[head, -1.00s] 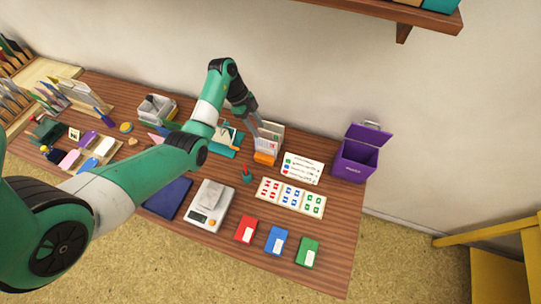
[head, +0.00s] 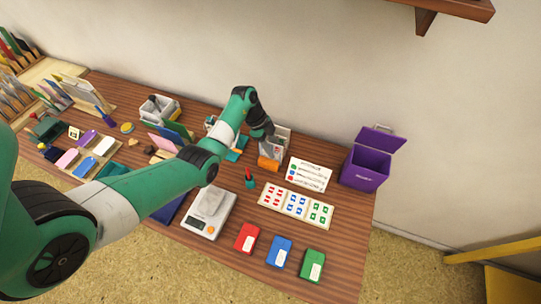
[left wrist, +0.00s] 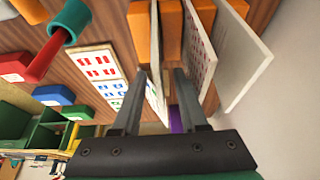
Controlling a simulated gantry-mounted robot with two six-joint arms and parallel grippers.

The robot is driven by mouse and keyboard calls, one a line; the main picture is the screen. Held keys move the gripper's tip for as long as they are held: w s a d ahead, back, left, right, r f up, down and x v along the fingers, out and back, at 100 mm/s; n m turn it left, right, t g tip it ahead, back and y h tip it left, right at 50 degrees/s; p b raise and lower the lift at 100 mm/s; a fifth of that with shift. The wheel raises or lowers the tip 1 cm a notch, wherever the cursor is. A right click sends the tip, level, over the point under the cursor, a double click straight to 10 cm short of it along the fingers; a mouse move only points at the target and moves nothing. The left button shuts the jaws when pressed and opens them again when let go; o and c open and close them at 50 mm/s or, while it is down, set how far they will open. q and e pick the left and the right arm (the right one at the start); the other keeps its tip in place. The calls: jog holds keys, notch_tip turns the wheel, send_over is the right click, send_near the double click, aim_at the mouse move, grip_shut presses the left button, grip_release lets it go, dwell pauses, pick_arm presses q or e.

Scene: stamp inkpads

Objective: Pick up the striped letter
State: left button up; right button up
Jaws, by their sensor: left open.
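Several upright letters (head: 283,136) stand in an orange holder (head: 268,163) near the back of the table. In the left wrist view, one letter (left wrist: 199,45) has a red-patterned face and a plain pale letter (left wrist: 239,55) leans to its right. I cannot tell for sure which letter is the striped one. My left gripper (left wrist: 160,72) is open, its fingers reaching down at the letters; a thin letter seen nearly edge-on (left wrist: 155,50) shows between the fingertips. Whether they touch it is unclear. My right gripper is out of view.
A purple bin (head: 366,168) stands to the right. Red (head: 246,238), blue (head: 279,251) and green (head: 312,265) inkpads line the front. The wall is close behind.

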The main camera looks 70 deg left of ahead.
pick_arm(q)
jog(key=shift+x, duration=0.75)
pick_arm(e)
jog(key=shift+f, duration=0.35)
pick_arm(q)
grip_shut()
jog(key=shift+r, duration=0.1)
jog(key=shift+r+p, duration=0.4)
jog(key=shift+r, duration=0.1)
notch_tip(320, 180, up, 3)
jog(key=shift+f+p, duration=0.15)
jog(key=shift+p, duration=0.8)
jog(key=s+d+r+p, duration=0.2)
jog(key=d+r+p, duration=0.5)
jog(key=d, duration=0.6)
notch_tip(320, 180, up, 2)
jog(key=shift+s+d+r+p, duration=0.1)
jog(key=shift+s+d+p, duration=0.15)
jog(key=shift+d+p, duration=0.15)
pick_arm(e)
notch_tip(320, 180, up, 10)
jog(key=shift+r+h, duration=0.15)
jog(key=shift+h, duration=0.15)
